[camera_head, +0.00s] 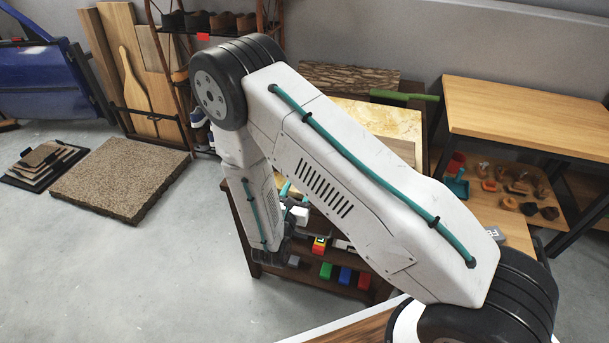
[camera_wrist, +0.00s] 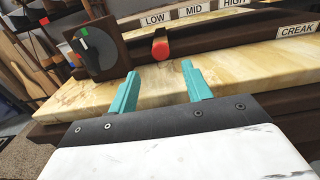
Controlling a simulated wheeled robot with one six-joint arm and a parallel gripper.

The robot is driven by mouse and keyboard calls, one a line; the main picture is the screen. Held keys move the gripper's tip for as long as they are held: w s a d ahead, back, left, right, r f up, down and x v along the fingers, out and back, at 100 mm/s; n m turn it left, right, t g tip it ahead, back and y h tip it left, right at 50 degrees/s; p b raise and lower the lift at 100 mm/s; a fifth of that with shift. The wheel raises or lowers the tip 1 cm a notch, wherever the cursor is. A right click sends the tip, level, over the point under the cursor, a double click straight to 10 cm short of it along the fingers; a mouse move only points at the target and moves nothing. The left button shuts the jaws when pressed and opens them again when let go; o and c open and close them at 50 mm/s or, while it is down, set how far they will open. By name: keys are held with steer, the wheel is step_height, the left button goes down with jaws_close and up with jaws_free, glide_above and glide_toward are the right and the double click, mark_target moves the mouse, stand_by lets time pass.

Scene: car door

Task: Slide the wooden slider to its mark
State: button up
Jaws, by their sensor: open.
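My gripper (camera_wrist: 161,84) shows in the wrist view with two teal fingers spread apart and nothing between them. The fingers lie low over a pale, worn wooden bench top. Just beyond them is a dark brown knob with a round red end (camera_wrist: 160,49), apart from the fingertips. It sits in front of a dark board with labels LOW (camera_wrist: 157,19), MID (camera_wrist: 193,11) and HIGH. I cannot tell whether this knob belongs to the wooden slider, and no mark is clearly identifiable. In the head view my arm hides most of the bench, and the gripper (camera_head: 285,188) is barely visible.
A dark dial panel (camera_wrist: 92,48) stands left of the knob. A CREAK label (camera_wrist: 297,33) is at the right. In the head view, a wooden table (camera_head: 530,110) stands right, a speckled slab (camera_head: 120,178) lies left, and the floor at lower left is clear.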

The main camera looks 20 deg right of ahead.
steer(key=x, duration=0.6)
steer(key=shift+w+d, duration=0.25)
